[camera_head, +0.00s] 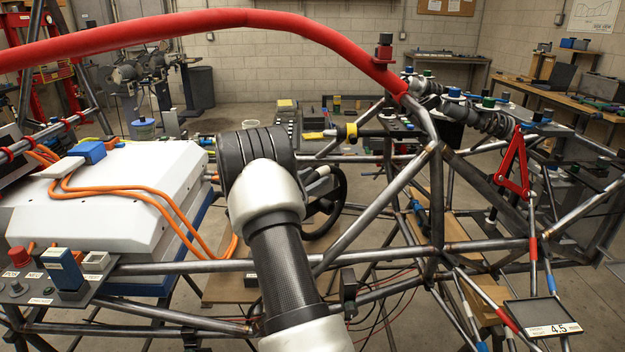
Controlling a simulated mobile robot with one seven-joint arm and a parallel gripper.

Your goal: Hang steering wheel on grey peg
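A black steering wheel (343,196) shows in the middle of the head view, just right of my arm, inside the tube frame. Only its right part and lower rim are seen; my arm covers the left part. Small dark pieces with pale ends lie at its upper left, beside my arm; I cannot tell whether they are my gripper, the wheel's mount or a peg. My gripper's fingers cannot be made out, nor whether they touch the wheel. I cannot pick out the grey peg with certainty.
A red padded bar (245,18) arches over the grey tube chassis (390,205). A white battery box (100,200) with orange cables fills the left. A red bracket (513,165) and a small tray (540,314) stand at right. Workbenches line the back wall.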

